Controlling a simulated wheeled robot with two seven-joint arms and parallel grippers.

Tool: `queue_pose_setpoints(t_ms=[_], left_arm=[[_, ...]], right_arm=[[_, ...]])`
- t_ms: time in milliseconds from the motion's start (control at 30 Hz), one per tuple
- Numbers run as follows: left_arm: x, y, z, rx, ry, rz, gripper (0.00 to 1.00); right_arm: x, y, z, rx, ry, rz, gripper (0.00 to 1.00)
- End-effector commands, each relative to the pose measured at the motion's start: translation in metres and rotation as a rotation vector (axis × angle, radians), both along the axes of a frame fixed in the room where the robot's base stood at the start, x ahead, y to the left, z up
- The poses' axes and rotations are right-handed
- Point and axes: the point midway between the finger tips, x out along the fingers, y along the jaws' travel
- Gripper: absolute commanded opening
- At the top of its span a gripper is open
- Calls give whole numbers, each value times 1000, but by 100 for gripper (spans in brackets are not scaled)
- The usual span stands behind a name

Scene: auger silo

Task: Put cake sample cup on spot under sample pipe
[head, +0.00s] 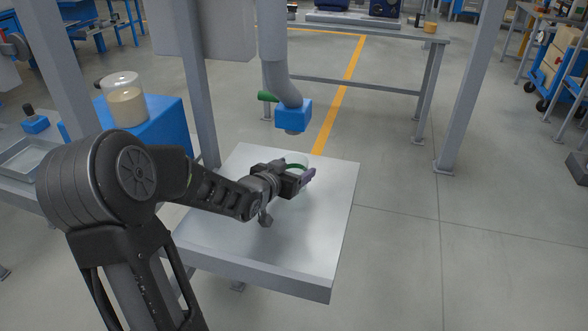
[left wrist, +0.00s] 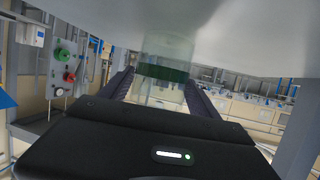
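The cake sample cup is clear with a green band; it shows in the left wrist view (left wrist: 165,72) between the fingers, and its green band shows in the head view (head: 297,166). My left gripper (head: 306,176) is low over the metal table and appears shut on the cup; the left wrist view (left wrist: 160,90) shows both fingers against its sides. The sample pipe (head: 282,85) ends in a blue block (head: 293,115) above and slightly behind the cup. The spot's marking cannot be made out. My right gripper is out of view.
The pale metal table (head: 300,245) is bare around the gripper. A green handle (head: 268,97) sticks out beside the pipe. Grey posts (head: 470,90) stand at both sides.

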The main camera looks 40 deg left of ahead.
Motion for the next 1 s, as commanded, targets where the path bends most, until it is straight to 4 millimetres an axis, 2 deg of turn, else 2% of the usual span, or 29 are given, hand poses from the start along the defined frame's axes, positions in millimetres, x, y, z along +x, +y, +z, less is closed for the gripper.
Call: queue_pose_setpoints(t_ms=[167,533,767,1000], left_arm=[[0,0,0,0,0,0,85],[-1,0,6,0,0,0,85],[-32,-4,18,3,-1,1,85],[-80,-11,37,3,-2,2,85]], right_arm=[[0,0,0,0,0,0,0],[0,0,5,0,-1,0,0],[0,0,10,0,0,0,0],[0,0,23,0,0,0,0]])
